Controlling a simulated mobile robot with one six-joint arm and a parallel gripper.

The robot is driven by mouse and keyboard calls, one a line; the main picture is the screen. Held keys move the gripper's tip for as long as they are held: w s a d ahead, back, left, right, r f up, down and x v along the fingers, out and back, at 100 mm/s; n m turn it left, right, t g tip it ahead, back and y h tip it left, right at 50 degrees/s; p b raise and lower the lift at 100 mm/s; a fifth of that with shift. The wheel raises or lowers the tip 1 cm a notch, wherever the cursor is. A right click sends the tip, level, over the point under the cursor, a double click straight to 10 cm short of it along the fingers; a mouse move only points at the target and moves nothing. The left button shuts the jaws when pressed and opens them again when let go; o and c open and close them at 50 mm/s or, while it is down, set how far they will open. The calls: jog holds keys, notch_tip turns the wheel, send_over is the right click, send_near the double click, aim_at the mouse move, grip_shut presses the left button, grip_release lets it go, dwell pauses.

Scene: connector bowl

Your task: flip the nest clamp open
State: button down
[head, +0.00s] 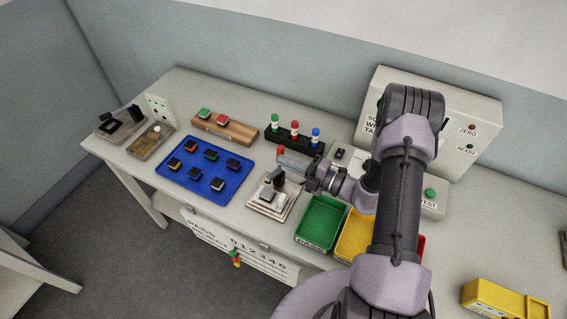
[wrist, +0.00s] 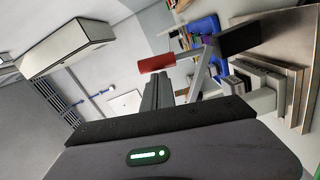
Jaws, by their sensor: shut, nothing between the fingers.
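The nest fixture (head: 268,204) sits on a pale board near the front edge of the bench, left of the green bin. Its clamp (head: 277,178) shows as a dark and grey piece above the plates. In the wrist view, the clamp's red handle (wrist: 157,63) lies just beyond the fingertips, joined to a grey lever and a black block (wrist: 240,38). The stepped grey nest plates (wrist: 268,82) are at the right there. My gripper (head: 306,177) is just right of the clamp, and its fingers (wrist: 157,92) are shut and empty. Contact with the handle cannot be told.
A blue tray (head: 190,190) with several small parts lies to the left. A green bin (head: 319,224) and a yellow bin (head: 352,238) stand close to the right. A dark rack (head: 295,142) with coloured-topped pieces stands behind. Bare bench lies between tray and nest.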

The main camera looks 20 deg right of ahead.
jog(key=w+d+f+m, duration=0.2)
jog(key=w+d+m, duration=0.2)
jog(key=m, duration=0.4)
jog(key=shift+w+d+g, duration=0.2)
jog(key=shift+w+g, duration=0.05)
jog(key=shift+g, duration=0.05)
dwell(0.6)
jog(key=f+v, duration=0.1)
jog(key=v, duration=1.6)
jog(key=shift+s+r+p, duration=0.2)
jog(key=shift+r+p, duration=0.25)
jog(key=shift+d, duration=0.15)
